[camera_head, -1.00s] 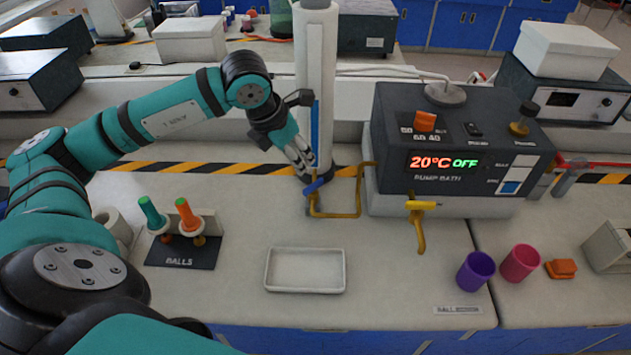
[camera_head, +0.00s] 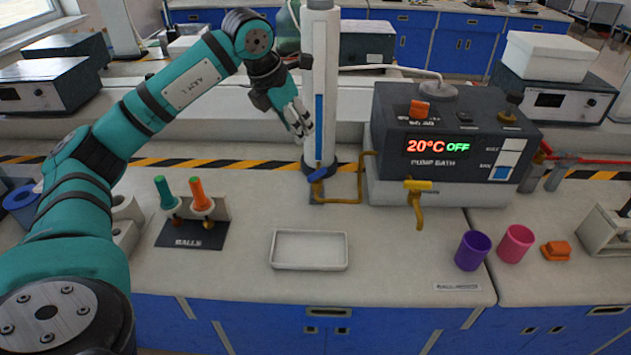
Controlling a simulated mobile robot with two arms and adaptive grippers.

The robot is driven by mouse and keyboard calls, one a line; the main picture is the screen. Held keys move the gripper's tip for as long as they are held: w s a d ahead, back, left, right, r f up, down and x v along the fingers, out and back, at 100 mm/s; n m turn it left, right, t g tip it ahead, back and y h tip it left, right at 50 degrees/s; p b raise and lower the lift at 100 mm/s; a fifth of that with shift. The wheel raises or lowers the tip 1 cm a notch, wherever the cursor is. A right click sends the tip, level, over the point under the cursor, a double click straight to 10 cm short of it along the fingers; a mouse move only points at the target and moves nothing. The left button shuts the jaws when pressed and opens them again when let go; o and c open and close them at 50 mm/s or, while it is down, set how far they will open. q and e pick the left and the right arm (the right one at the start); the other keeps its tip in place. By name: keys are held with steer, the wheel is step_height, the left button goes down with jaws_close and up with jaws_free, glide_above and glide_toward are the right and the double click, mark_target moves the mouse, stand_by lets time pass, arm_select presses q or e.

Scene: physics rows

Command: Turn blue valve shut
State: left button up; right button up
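The blue valve (camera_head: 317,175) is a small blue handle at the foot of the white column (camera_head: 320,90), on the yellow pipe (camera_head: 345,193). Its handle slants, with its right end higher. My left gripper (camera_head: 303,132) is above the valve and slightly to its left, in front of the column. It is apart from the valve. Its fingers point down and look close together, but the gap between them is not clear. My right gripper is not in view.
The pump bath (camera_head: 440,165) stands right of the column, reading 20°C OFF, with a yellow tap (camera_head: 416,195) in front. A white tray (camera_head: 310,265) lies nearer.

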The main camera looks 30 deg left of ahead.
arm_select(q)
glide_toward(317, 172)
steer(key=p+x, duration=0.1)
steer(key=x, duration=0.6)
steer(key=shift+w+f, duration=0.15)
steer(key=shift+f, duration=0.05)
steer(key=shift+w+d+f, duration=0.15)
steer(key=shift+w+f, duration=0.05)
steer(key=shift+f, duration=0.55)
steer(key=shift+c, duration=0.2)
steer(key=c, duration=0.7)
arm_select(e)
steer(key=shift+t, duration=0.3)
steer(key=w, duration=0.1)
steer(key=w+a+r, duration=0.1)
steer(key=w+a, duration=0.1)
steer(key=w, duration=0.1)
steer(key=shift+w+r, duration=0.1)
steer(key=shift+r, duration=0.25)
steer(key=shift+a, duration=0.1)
